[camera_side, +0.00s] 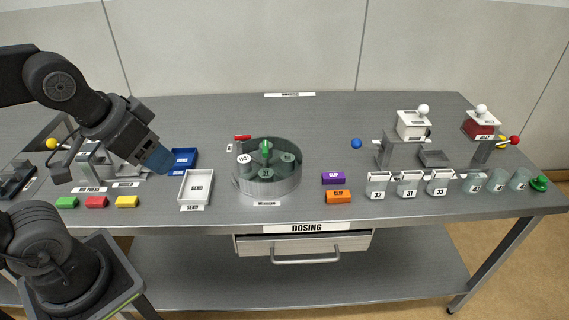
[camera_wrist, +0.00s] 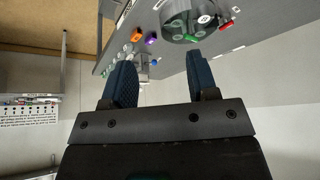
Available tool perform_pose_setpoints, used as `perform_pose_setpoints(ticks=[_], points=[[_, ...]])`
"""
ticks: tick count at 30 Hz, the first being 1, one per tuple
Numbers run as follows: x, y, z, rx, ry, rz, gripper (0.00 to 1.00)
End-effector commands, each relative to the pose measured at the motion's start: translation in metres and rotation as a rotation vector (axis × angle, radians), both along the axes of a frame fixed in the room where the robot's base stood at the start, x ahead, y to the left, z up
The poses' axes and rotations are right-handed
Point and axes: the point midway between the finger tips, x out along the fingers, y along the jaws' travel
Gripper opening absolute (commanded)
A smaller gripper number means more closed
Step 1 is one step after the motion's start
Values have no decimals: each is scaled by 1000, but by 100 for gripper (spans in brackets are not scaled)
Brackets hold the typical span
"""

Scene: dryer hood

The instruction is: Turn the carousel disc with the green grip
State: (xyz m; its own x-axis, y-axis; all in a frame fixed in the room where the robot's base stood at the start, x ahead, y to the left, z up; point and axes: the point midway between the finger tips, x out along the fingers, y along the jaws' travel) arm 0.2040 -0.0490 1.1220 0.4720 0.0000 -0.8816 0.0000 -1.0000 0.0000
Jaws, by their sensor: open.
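The carousel (camera_side: 267,183) is a round grey housing standing on the grey table, left of the table's middle. My gripper (camera_side: 160,160) is to the left of the carousel, above the blue tray, apart from the grip. Its two blue fingers (camera_wrist: 159,82) are spread with nothing between them.
A blue tray (camera_side: 183,157) and a white tray (camera_side: 185,200) lie left of the carousel. A red piece (camera_side: 242,138) lies behind it. Purple (camera_side: 333,178) and orange (camera_side: 338,197) blocks lie at its right. Several glass cups and two dispensers (camera_side: 412,125) stand further right.

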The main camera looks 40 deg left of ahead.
Motion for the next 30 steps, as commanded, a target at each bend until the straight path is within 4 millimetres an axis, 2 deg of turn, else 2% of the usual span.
perform_pose_setpoints(ticks=[11, 14, 17, 20, 22, 26, 30], points=[[0, 0, 0, 0, 0, 0, 54], [1, 0, 1, 2, 2, -4, 62], [12, 1, 7, 15, 20, -22, 72], [35, 4, 19, 44, 59, -72, 81], [58, 7, 28, 70, 95, -122, 88], [106, 16, 38, 115, 168, -226, 89], [160, 26, 37, 152, 243, -342, 89]])
